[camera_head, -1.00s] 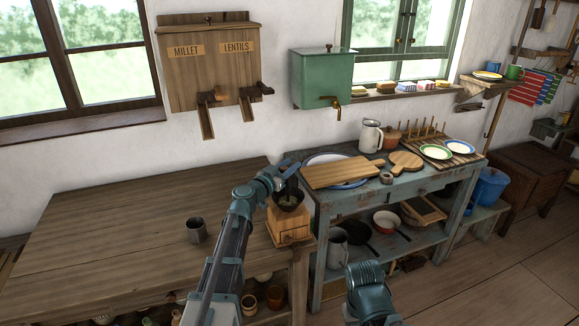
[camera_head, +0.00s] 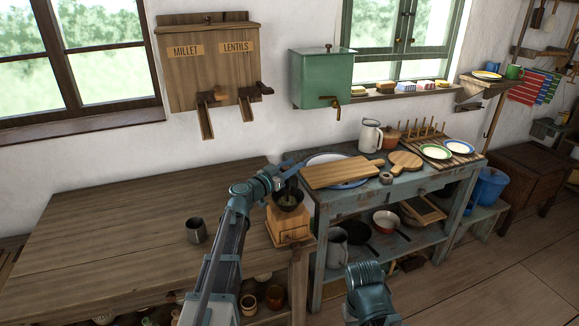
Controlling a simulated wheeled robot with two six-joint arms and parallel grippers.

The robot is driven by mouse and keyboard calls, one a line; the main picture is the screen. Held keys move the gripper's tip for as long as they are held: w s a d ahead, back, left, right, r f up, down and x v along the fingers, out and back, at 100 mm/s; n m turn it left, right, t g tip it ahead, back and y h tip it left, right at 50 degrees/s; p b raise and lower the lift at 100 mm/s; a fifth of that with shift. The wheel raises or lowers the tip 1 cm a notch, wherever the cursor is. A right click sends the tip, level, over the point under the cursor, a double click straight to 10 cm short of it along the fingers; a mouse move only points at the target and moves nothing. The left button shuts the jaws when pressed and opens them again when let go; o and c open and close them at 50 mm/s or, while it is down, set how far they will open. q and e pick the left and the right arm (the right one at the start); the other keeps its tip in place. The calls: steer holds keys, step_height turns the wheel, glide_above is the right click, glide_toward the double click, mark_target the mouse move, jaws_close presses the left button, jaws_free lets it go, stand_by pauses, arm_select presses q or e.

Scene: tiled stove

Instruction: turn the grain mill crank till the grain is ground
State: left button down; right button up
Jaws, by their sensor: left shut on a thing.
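The grain mill (camera_head: 289,228) is a light wooden box with a dark bowl-shaped hopper on top. It stands at the right end of the wooden table (camera_head: 120,235). My left gripper (camera_head: 290,180) is over the hopper and shut at the mill's top.
A blue side table (camera_head: 330,215) with a cutting board (camera_head: 340,172) and plates is close to the mill's right. A wooden dispenser (camera_head: 212,65) and a green tank (camera_head: 322,78) hang on the wall.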

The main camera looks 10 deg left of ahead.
arm_select(q)
steer(key=shift+s+d+m+g+h, duration=0.15)
steer(key=shift+d+m+g+h, duration=0.65)
steer(key=shift+m+g+h, duration=0.4)
steer(key=shift+s+d+m+g+h, duration=0.15)
steer(key=shift+d+m+g+h, duration=0.8)
steer(key=shift+h, duration=0.3)
steer(key=shift+s+d+m+g+h, duration=0.15)
steer(key=shift+d+m+g+h, duration=0.55)
steer(key=shift+m+g+h, duration=0.45)
steer(key=c, duration=0.6)
jaws_free()
steer(key=shift+o, duration=0.2)
steer(key=v, duration=1.4)
steer(key=shift+w+f, duration=0.1)
steer(key=shift+c, duration=0.2)
